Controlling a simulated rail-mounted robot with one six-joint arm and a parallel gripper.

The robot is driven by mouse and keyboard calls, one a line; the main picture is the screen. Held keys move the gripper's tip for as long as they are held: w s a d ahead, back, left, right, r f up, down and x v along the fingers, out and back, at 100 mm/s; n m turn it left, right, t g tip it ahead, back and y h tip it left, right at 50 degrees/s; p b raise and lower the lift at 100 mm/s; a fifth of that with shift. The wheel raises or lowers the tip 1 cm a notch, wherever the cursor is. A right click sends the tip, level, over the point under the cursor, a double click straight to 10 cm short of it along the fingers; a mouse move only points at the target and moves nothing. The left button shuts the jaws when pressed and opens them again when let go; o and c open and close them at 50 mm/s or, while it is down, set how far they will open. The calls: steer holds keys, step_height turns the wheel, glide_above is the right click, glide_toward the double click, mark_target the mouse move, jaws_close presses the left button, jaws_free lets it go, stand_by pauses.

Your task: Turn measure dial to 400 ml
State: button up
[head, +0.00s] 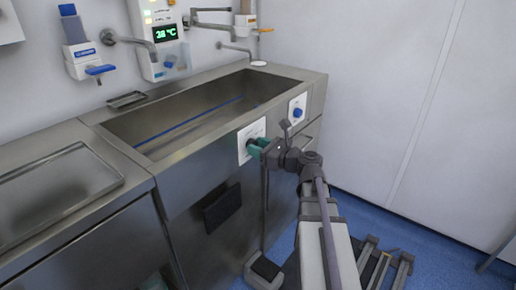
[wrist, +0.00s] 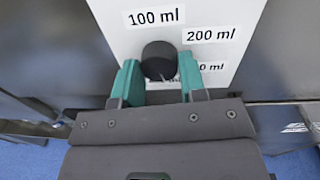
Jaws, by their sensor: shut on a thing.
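The measure dial (wrist: 159,58) is a round black knob on a white panel (wrist: 120,40) in the wrist view. Labels around it read 100 ml above and 200 ml at upper right. A label at right ends in "0 ml" and one below is mostly covered. A faint mark shows low on the knob; its exact setting I cannot tell. My gripper (wrist: 158,74) has its teal fingers on both sides of the knob, shut on it. In the head view my gripper (head: 258,144) is at the white panel (head: 246,153) on the sink front and hides the dial.
A second white panel with a blue knob (head: 297,112) is to the right on the steel front. The sink basin (head: 190,125) lies above, with a dark grille (head: 222,208) lower left. Taps and a temperature display (head: 166,33) are on the wall.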

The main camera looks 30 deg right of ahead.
steer(key=shift+m, duration=1.3)
steer(key=o, duration=0.9)
steer(key=v, duration=1.1)
steer(key=shift+a, duration=0.1)
